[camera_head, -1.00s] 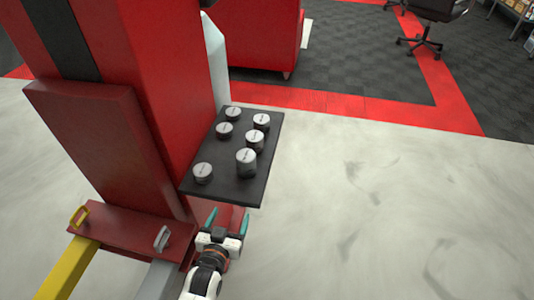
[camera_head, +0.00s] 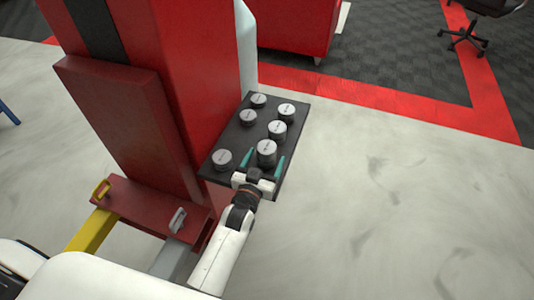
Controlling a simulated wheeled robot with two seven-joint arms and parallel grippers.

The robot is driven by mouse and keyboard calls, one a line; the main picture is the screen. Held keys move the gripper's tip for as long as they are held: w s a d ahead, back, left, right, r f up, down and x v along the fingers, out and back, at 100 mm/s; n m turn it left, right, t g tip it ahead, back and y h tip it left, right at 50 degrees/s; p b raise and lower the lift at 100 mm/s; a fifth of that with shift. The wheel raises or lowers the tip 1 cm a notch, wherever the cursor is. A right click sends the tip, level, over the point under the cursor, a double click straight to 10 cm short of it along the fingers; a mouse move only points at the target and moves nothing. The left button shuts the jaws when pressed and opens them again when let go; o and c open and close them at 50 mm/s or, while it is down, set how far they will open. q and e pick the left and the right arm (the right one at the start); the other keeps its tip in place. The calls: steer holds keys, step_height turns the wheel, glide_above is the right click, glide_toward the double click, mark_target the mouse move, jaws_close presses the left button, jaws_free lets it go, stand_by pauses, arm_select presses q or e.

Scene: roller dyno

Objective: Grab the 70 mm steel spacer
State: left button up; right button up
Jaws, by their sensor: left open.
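Several round steel spacers of differing heights stand upright on a dark shelf (camera_head: 290,182) fixed to the red column. The tall near-right spacer (camera_head: 266,147) stands in front of my left gripper (camera_head: 265,158). The left gripper is open, its two teal fingers pointing at that spacer, one toward each side of it. I cannot tell whether they touch it. Other spacers are at near left (camera_head: 222,157), middle right (camera_head: 277,129), far right (camera_head: 286,111), middle left (camera_head: 248,117) and far left (camera_head: 258,101). Their markings are too small to read, so I cannot tell which is 70 mm. My right gripper is not in view.
The red column (camera_head: 180,90) rises left of the shelf. A red base with a yellow arm (camera_head: 90,231) and a grey arm (camera_head: 173,259) is below left. Pale floor (camera_head: 400,210) to the right is clear. An office chair (camera_head: 466,40) stands far right.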

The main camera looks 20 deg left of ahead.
mark_target(269, 146)
arm_select(q)
steer(key=w, duration=0.5)
steer(key=shift+w+a+r, duration=0.1)
steer(key=shift+w+a, duration=0.05)
steer(key=shift+a, duration=0.05)
steer(key=shift+r, duration=0.15)
steer(key=c, duration=1.3)
